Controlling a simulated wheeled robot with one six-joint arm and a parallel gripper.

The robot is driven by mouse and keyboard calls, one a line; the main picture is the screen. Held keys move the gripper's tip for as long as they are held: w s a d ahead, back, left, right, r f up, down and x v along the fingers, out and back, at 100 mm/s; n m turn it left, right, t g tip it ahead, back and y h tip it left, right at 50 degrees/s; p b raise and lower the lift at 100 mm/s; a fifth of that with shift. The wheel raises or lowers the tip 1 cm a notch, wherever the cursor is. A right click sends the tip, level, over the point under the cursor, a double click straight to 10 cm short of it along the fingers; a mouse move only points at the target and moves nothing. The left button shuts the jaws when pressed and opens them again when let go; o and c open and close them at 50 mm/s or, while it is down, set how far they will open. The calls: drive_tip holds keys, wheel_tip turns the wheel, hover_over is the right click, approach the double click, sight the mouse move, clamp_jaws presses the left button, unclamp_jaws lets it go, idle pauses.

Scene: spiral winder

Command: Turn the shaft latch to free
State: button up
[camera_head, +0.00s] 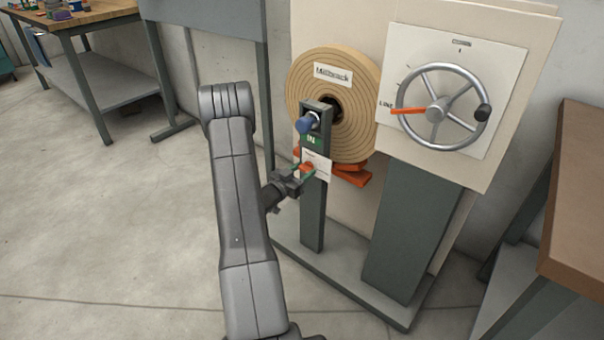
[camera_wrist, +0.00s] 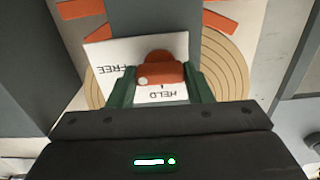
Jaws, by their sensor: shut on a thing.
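The shaft latch (camera_head: 307,167) is a small orange-red knob on a white plate (camera_head: 318,160) on the grey post. In the wrist view the latch (camera_wrist: 160,72) has a pale dot low on its left side. The plate (camera_wrist: 100,52) reads upside down there: HELD with a small tick mark just below the latch, FREE to the left. My gripper (camera_head: 299,174) reaches in from the left and is shut on the latch, with a green finger on each side of it in the wrist view. The fingertips partly hide the latch's sides.
Above the latch, a blue knob (camera_head: 305,124) and a green IN label (camera_head: 313,140) sit on the post (camera_head: 312,220). Behind is a large tan roll (camera_head: 352,75) with orange pieces below. Right is a handwheel (camera_head: 438,66) with an orange pointer. A brown-topped table (camera_head: 582,200) stands at right.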

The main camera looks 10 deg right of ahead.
drive_tip(key=o, duration=1)
drive_tip(key=p+v, duration=0.3)
drive_tip(key=v, duration=1)
drive_tip(key=shift+s+a, duration=0.25)
drive_tip(key=shift+a, duration=0.05)
